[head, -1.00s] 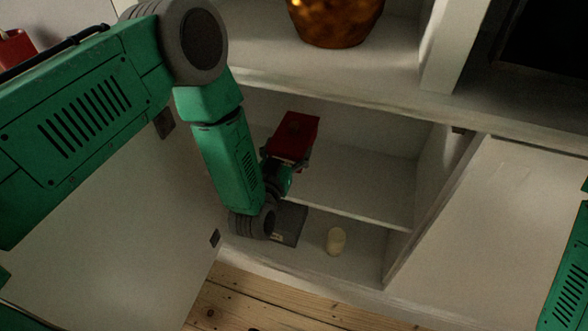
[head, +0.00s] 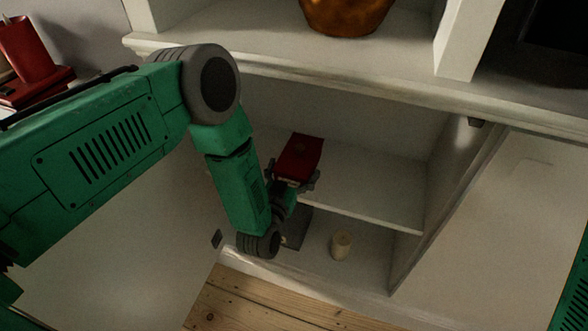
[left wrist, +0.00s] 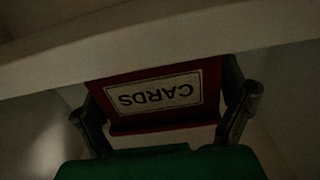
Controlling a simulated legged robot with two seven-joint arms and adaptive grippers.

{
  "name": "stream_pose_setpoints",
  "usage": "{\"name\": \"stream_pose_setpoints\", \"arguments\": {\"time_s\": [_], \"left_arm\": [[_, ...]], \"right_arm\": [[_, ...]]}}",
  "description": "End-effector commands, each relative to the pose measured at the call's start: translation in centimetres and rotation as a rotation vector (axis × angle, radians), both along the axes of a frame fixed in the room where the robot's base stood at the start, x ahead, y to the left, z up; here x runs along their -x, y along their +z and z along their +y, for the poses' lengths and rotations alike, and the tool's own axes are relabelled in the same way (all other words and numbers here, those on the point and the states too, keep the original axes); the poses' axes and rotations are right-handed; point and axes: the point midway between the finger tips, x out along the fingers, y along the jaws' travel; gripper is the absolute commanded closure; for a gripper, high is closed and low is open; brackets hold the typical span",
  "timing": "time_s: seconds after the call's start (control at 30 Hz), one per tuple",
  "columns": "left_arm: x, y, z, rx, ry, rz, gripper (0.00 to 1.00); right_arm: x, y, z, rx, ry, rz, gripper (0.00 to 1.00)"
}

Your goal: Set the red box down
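The red box (head: 299,157) is inside the open cabinet, at the level of its middle shelf (head: 375,196). In the left wrist view the red box (left wrist: 155,97) shows a white label reading "CARDS", upside down. My left gripper (head: 292,183) has a finger on each side of the box and is shut on it; the fingers also show in the left wrist view (left wrist: 165,110). I cannot tell whether the box touches the shelf. My right gripper is out of view; only a piece of my right arm shows at the right edge.
A dark flat object (head: 297,228) and a pale cylinder (head: 341,246) stand on the cabinet floor below. A brown pot (head: 347,12) stands on the counter above. Open cabinet doors flank the opening. The shelf right of the box is clear.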

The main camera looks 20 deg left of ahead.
Motion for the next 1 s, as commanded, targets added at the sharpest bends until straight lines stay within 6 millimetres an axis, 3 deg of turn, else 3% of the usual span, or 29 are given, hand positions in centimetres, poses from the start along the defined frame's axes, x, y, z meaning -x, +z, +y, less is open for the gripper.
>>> {"name": "stream_pose_setpoints", "arguments": {"time_s": [0.37, 0.53, 0.8, 1.0], "left_arm": [[0.5, 0.3, 0.0, 0.0, 0.0, 0.001, 0.0], [3.3, 0.4, 0.1, -0.001, -0.001, 0.005, 0.0], [9.9, 0.4, 0.3, 0.0, -0.002, 0.005, 0.0], [11.3, 0.6, 0.4, -0.001, -0.001, 0.001, 0.0]], "right_arm": [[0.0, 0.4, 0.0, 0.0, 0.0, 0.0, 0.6], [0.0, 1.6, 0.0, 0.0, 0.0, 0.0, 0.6], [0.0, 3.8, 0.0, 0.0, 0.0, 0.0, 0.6], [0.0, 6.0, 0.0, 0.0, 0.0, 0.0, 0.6]]}}
